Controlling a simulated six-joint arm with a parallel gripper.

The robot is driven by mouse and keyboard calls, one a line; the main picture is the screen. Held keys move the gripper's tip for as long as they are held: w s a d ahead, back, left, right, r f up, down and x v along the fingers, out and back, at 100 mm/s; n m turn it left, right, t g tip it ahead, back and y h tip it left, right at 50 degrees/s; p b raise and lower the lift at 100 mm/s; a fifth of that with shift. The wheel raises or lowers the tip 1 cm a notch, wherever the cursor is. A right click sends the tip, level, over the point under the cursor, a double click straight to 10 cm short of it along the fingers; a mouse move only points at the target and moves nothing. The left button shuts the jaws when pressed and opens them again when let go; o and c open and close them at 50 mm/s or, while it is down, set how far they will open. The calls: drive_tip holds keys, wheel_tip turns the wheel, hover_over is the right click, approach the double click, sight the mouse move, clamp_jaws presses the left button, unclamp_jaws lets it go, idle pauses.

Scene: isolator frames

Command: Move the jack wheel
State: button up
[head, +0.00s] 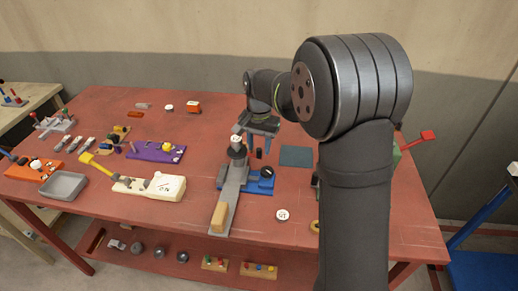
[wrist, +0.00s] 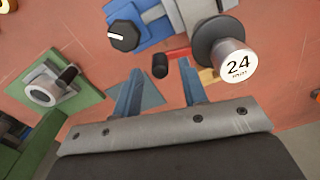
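My gripper (head: 259,145) is over the middle of the table, pointing down at the blue-based fixture (head: 262,187). Its two blue fingers (wrist: 159,68) are apart in the wrist view. A red crank arm with a black handle (wrist: 160,66) shows between the fingertips; I cannot tell whether they touch it. I cannot tell for sure which part is the jack wheel; this crank may belong to it. A black knob (wrist: 124,36) sits on the blue fixture. Beside the crank stands a dark spool with a white "24 mm" top (wrist: 237,65).
A grey bar with a wooden block (head: 219,215) runs towards the table's front edge. A green fixture with a crank (wrist: 50,90) stands to one side. A cream device with a yellow lever (head: 150,186) and a purple block (head: 158,151) lie left. A grey-green square (head: 296,156) lies flat.

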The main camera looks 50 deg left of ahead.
drive_tip(key=shift+f, duration=0.95)
drive_tip(key=shift+c, duration=0.2)
clamp_jaws()
drive_tip(key=shift+w, duration=0.1)
drive_tip(key=w+a+n, duration=0.3)
drive_tip(key=a+n, duration=0.5)
drive_tip(key=n, duration=0.6)
drive_tip(key=shift+a+n, duration=0.25)
drive_tip(key=shift+n, duration=0.15)
